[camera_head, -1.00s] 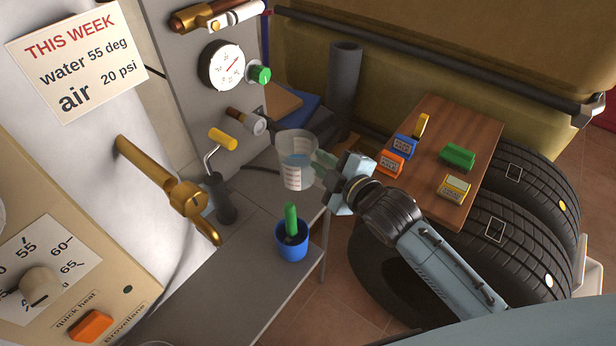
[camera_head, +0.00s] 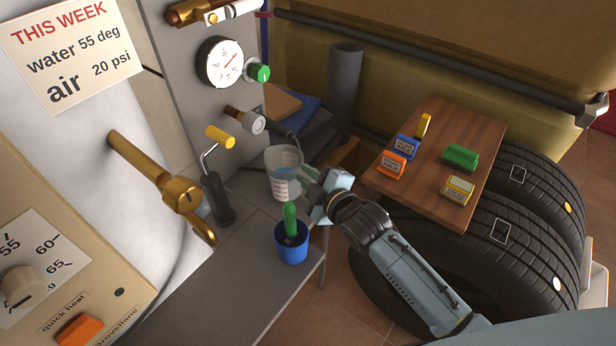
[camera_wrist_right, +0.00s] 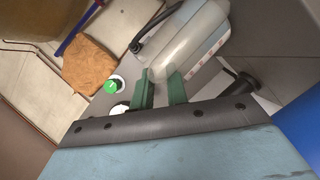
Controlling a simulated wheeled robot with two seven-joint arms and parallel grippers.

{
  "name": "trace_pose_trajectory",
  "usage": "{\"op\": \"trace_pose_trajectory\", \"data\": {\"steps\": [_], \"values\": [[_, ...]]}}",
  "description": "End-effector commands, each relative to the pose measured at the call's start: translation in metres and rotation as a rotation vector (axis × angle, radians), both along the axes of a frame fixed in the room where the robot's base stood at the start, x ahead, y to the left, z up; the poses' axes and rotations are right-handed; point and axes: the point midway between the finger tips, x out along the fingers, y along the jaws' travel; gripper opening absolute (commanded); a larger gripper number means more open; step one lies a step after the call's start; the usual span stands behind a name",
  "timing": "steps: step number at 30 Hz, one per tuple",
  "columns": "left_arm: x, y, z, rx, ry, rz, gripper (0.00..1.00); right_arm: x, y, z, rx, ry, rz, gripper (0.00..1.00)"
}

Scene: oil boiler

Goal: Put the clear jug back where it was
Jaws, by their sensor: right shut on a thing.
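The clear jug (camera_head: 284,174) has red marks on its side and bluish liquid in it. My right gripper (camera_head: 312,186) is shut on the jug's right side, above the grey bench (camera_head: 235,285). The jug is roughly upright, just behind the green-handled thing in the blue cup (camera_head: 291,246). In the right wrist view the green fingers (camera_wrist_right: 162,92) meet the jug (camera_wrist_right: 190,50), which looks tilted there because of the camera's angle. Whether the jug's base touches the bench cannot be told. My left gripper is not in view.
A brass spout (camera_head: 180,195) juts out from the white tank. A wooden board (camera_head: 436,160) with several coloured blocks lies on tyres (camera_head: 510,250) at right. The bench's front left is clear.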

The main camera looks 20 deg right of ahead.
Motion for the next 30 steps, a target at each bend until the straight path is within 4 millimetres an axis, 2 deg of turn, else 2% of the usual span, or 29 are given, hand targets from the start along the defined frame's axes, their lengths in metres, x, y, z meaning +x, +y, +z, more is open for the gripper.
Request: {"op": "trace_pose_trajectory", "data": {"steps": [5, 6, 10, 21, 26, 30], "values": [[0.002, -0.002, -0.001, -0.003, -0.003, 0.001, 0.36, 0.000, 0.000, -0.003, 0.000, -0.001, 0.000, 0.00], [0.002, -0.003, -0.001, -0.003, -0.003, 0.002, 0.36, 0.000, 0.000, -0.003, 0.000, 0.001, 0.000, 0.21], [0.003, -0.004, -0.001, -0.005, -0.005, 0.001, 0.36, 0.000, 0.000, -0.003, 0.000, 0.001, 0.000, 0.37], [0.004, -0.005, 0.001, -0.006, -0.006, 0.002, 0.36, -0.002, -0.001, 0.001, -0.001, 0.001, 0.000, 0.37], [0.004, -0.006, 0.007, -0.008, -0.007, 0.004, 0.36, -0.025, -0.008, 0.007, -0.003, 0.003, 0.000, 0.37], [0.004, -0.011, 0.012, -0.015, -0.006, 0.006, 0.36, -0.054, -0.017, 0.014, -0.001, 0.003, 0.000, 0.37]]}}
